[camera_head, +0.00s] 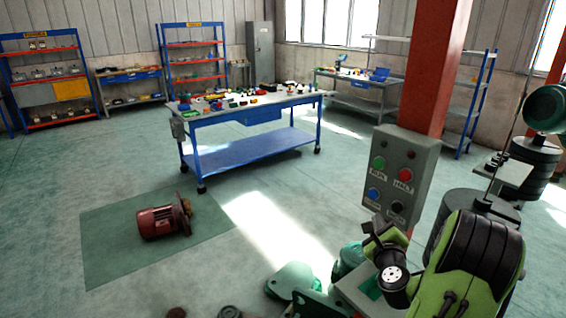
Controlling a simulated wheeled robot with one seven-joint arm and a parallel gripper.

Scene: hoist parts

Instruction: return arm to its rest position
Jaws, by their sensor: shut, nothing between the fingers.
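My green and black arm (478,255) is folded at the lower right of the head view, close to the camera. My gripper (375,227) appears to be the small olive and dark end left of the arm's thick link, just below the grey control box. It is shut, and no held thing shows. The fingertips are small and partly lost against the box and the green parts behind, so I cannot tell whether they touch anything.
The control box (402,170) with coloured buttons stands before a red column (437,65). A red motor (163,220) lies on a green floor mat (105,250). Green machine parts (293,281) sit below the gripper.

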